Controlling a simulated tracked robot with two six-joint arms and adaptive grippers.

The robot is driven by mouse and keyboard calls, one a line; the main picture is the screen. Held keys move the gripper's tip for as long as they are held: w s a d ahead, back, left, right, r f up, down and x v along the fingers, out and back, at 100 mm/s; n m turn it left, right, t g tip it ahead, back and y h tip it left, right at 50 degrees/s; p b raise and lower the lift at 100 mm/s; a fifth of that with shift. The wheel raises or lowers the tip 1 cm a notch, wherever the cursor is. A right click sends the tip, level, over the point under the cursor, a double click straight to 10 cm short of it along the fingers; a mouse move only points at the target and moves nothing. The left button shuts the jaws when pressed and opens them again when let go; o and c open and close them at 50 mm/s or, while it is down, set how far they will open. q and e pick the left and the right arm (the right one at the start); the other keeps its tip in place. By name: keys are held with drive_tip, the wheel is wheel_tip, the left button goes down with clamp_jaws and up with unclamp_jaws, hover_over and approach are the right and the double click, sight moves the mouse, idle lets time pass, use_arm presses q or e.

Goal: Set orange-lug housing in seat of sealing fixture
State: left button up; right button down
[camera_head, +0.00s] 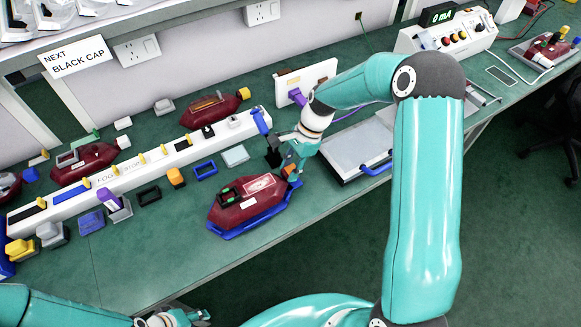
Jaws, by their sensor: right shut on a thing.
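A dark red housing (236,213) with an orange lug (289,170) at its right end is at the middle front of the bench. A blue rim (262,219) shows under and around its lower edge; I cannot tell if the housing rests on the bench or is held just above it. My right gripper (290,167) is shut on the housing at its orange-lug end. A flat grey-white fixture (350,147) with a blue handle, perhaps the sealing fixture, lies to the right, partly behind my right arm.
A long white rail (130,176) with coloured pegs crosses the bench. Other red housings (212,109) lie behind it. Small caps and blocks (91,221) stand along its front. A white block with a purple part (305,82) stands behind the right gripper.

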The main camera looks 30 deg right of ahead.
drive_tip(key=shift+f, duration=0.1)
idle(0.6)
drive_tip(key=shift+f+b, duration=0.9)
drive_tip(key=shift+f, duration=0.4)
drive_tip(key=c, duration=0.7)
unclamp_jaws()
drive_tip(key=v, duration=1.2)
drive_tip(key=shift+s+d, duration=0.1)
